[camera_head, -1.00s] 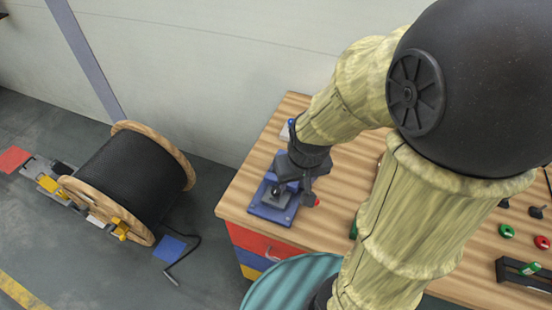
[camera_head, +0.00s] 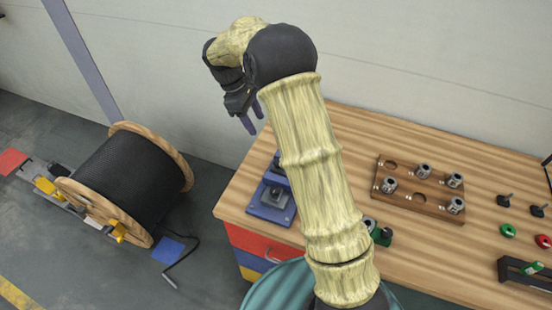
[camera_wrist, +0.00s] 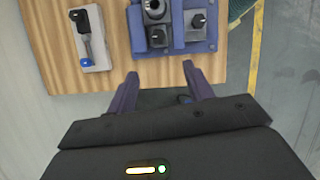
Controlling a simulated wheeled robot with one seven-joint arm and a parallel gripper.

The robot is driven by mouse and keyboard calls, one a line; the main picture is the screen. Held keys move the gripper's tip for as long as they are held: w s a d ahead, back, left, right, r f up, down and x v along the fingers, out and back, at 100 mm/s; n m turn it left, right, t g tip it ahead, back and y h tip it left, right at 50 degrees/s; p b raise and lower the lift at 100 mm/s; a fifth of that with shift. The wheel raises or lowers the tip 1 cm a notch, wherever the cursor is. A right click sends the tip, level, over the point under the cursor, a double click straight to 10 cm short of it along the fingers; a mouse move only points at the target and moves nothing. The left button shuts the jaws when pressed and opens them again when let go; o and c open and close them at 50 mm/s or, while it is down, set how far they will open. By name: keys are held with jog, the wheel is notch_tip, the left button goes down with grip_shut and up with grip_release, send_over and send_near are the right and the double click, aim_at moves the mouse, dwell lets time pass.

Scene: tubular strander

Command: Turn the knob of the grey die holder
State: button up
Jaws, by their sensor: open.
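In the wrist view, a grey block with a round socket (camera_wrist: 153,10) and a black knob (camera_wrist: 157,37) stands at the top, and I take it for the grey die holder. A second black knob (camera_wrist: 198,20) sits on a grey block on the blue base beside it. In the head view the blue base (camera_head: 268,212) is at the table's left corner, with one grey knob block (camera_head: 273,196) showing; my arm hides the rest. My gripper (camera_head: 254,118) is open and empty, raised and apart from the holder; its fingers (camera_wrist: 161,72) point towards it in the wrist view.
A light plate with a black lever and blue ball (camera_wrist: 86,62) lies beside the holder. A green holder (camera_head: 382,236) and a wooden rack of metal dies (camera_head: 410,203) stand right of my arm. A cable drum (camera_head: 125,180) stands on the floor left.

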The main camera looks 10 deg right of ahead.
jog(key=shift+w, duration=0.2)
jog(key=p+x, duration=0.3)
jog(key=x, duration=1.4)
jog(key=shift+s+d+f+p, duration=0.15)
jog(key=shift+p, duration=0.25)
